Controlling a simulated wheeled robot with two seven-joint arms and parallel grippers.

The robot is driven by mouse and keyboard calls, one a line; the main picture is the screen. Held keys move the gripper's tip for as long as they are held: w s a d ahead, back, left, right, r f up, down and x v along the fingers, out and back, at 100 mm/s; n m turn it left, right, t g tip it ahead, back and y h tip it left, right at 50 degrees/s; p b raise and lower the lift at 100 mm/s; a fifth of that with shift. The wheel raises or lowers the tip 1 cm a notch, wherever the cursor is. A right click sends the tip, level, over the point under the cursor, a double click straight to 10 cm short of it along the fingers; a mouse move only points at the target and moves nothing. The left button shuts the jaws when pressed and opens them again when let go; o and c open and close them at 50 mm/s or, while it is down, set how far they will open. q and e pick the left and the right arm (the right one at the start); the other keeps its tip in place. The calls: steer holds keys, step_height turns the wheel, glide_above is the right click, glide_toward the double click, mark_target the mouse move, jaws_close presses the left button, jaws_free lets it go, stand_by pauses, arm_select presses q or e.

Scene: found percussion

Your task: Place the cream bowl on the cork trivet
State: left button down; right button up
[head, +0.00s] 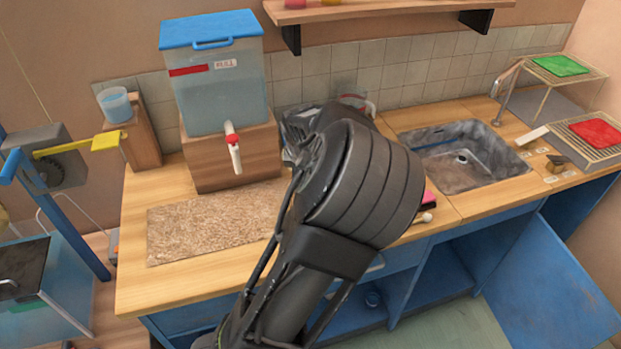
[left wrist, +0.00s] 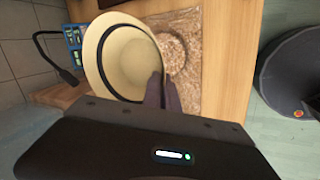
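The cream bowl (left wrist: 126,62), with a dark band along its rim, shows large and close in the left wrist view, tilted with its inside visible. My left gripper (left wrist: 164,90) has its dark fingers at the bowl's rim and appears shut on it. Beside the bowl in that view, a round speckled disc that looks like the cork trivet (left wrist: 175,54) lies on a brown mat (left wrist: 211,85). The bowl hides part of its surroundings. In the head view a large dark arm link hides the bowl, the disc and my gripper. My right gripper is not in view.
The brown mat (head: 200,225) lies on the wooden counter. Behind it a dispenser with a blue lid (head: 212,85) and a red-and-white tap stands on a wooden block (head: 230,158). A sink (head: 462,160) is to the right. A blue cabinet door (head: 550,285) hangs open below.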

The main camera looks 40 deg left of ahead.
arm_select(q)
steer(key=shift+w+r, duration=0.15)
steer(key=shift+r, duration=0.1)
steer(key=shift+s, duration=0.2)
step_height(320, 180, down, 6)
steer(key=shift+w+r, duration=0.1)
stand_by(0.3)
steer(key=shift+f, duration=2.1)
steer(key=shift+f, duration=0.1)
steer(key=c, duration=1.7)
jaws_free()
